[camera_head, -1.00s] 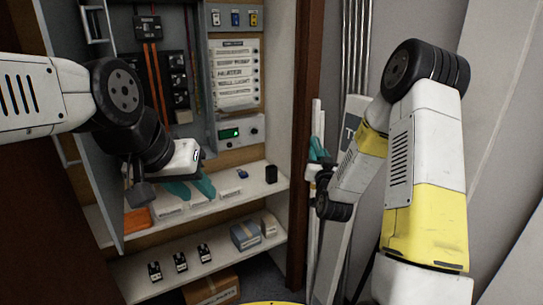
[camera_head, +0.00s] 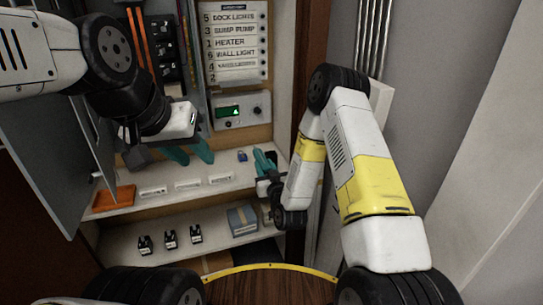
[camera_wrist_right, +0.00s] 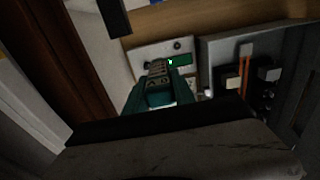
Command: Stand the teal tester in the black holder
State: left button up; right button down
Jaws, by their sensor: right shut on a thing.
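My right gripper (camera_head: 264,163) is at the right end of the upper shelf in the head view. It is shut on the teal tester (camera_wrist_right: 160,93), which shows between its teal fingers in the right wrist view. Tester and fingers have much the same colour, so their edges are hard to separate. The black holder (camera_head: 272,156) is mostly hidden behind the right gripper; only a dark bit shows. I cannot tell whether the tester touches it. My left gripper (camera_head: 188,154) has its teal fingers apart, empty, above the shelf's middle.
A small blue item (camera_head: 242,156) lies left of the right gripper. An orange item (camera_head: 114,198) and white label blocks (camera_head: 188,184) are on the upper shelf. A grey panel with a green display (camera_head: 240,111) is above. The lower shelf (camera_head: 205,245) carries several small black parts and a blue box.

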jog(key=shift+w+d+f, duration=0.55)
jog(key=shift+w+f, duration=0.3)
jog(key=shift+w, duration=1.75)
jog(key=shift+w+d+f, duration=0.6)
jog(key=shift+w+f, duration=0.25)
jog(key=shift+w, duration=1.75)
jog(key=shift+w+d+f, duration=0.55)
jog(key=shift+w+f, duration=0.3)
jog(key=shift+w, duration=1.75)
jog(key=shift+f, duration=0.2)
jog(key=c, duration=1.1)
grip_release()
jog(key=shift+o, duration=0.2)
jog(key=shift+r, duration=0.1)
jog(key=v, duration=1.2)
